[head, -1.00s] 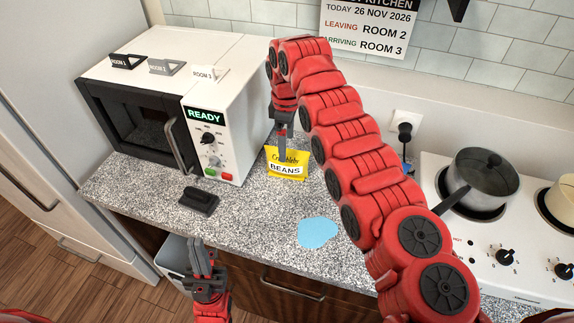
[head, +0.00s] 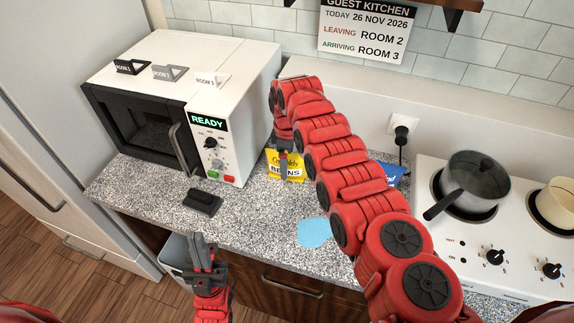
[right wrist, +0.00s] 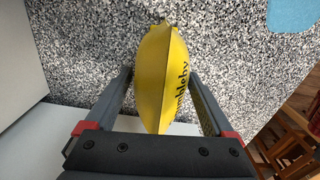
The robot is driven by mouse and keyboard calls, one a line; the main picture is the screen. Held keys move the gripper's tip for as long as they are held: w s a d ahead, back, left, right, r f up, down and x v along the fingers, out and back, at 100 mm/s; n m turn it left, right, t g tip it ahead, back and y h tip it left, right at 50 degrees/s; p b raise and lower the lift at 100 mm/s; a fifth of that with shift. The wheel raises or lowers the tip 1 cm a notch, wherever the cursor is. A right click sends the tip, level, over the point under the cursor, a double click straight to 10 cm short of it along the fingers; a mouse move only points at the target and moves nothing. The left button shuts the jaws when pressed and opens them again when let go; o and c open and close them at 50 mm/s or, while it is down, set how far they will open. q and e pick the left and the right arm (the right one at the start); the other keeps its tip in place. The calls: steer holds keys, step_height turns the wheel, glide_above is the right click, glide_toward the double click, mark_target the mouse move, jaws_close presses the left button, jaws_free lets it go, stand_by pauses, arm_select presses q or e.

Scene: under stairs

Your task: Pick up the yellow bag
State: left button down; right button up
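In the right wrist view the bag (right wrist: 163,75) is between the two fingers of my right gripper (right wrist: 160,78). The fingers are apart, one on each side, with a narrow gap beside the bag. My left gripper (head: 205,240) is empty, low in front of the counter; whether its fingers meet is unclear.
A white microwave (head: 227,135) stands left of the bag. A black object (head: 203,201) and a light blue patch (head: 314,232) lie on the counter. A blue packet (head: 396,175) shows partly behind my right arm. A pot (head: 474,180) is on the stove at right.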

jaws_close()
steer(key=shift+r, duration=0.1)
stand_by(0.3)
steer(key=shift+r+p, duration=0.4)
steer(key=shift+r, duration=0.1)
step_height(320, 180, up, 3)
steer(key=p, duration=0.3)
steer(key=shift+s+a+r, duration=0.1)
steer(key=shift+s+r, duration=0.05)
steer(key=p, duration=0.2)
steer(key=s+p, duration=0.1)
steer(key=p, duration=0.1)
steer(key=shift+s+a+r, duration=0.15)
steer(key=shift+s+a, duration=0.15)
steer(key=shift+a, duration=0.05)
steer(key=s+a+p, duration=0.6)
steer(key=s+p, duration=0.1)
steer(key=s, duration=0.5)
steer(key=shift+s+a+p, duration=0.2)
steer(key=shift+p, duration=0.2)
